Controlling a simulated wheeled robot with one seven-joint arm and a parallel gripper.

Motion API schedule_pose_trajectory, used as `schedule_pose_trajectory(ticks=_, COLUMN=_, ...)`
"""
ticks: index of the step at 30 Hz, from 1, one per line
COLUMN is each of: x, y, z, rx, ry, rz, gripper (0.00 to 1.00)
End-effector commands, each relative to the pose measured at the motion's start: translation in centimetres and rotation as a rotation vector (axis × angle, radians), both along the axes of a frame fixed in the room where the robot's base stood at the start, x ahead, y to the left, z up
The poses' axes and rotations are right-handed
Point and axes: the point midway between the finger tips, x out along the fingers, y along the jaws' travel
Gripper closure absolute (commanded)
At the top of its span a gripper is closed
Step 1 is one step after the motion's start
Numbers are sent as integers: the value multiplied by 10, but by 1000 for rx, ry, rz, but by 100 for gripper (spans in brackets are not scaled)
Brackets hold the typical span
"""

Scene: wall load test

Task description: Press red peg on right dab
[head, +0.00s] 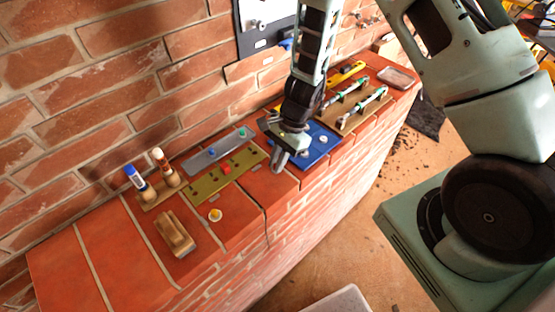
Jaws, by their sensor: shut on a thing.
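A small red peg (226,169) sits on an olive strip (205,191) on the brick ledge. My gripper (280,164) points down over the ledge, to the right of the strip and at the left front edge of a blue plate (325,151). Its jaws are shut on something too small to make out. The blue plate carries small pale marks, partly hidden behind my gripper. I cannot tell which of them is the right dab.
Marker-like items stand in a wooden holder (160,195) at left. A wooden block (174,236) and a yellow knob (215,215) lie in front. A tan board (352,119) with tools lies right. The ledge's left end is clear.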

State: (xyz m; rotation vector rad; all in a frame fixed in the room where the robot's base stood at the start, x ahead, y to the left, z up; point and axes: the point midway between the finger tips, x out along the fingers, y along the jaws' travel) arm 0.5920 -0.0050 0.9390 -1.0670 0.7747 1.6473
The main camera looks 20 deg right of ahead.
Motion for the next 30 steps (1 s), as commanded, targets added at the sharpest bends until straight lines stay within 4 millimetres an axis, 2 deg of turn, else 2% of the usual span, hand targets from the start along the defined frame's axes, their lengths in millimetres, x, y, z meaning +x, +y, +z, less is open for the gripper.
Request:
schedule_pose_trajectory(ticks=24, x=0, y=0, z=-4, rx=0, ry=0, rz=0, gripper=100)
schedule_pose_trajectory(ticks=25, x=0, y=0, z=-4, rx=0, ry=0, rz=0, gripper=84)
schedule_pose_trajectory(ticks=27, x=0, y=0, z=-4, rx=0, ry=1, rz=0, gripper=65)
schedule_pose_trajectory(ticks=28, x=0, y=0, z=-4, rx=0, ry=1, rz=0, gripper=62)
schedule_pose_trajectory(ticks=30, x=0, y=0, z=-4, rx=0, ry=0, rz=0, gripper=62)
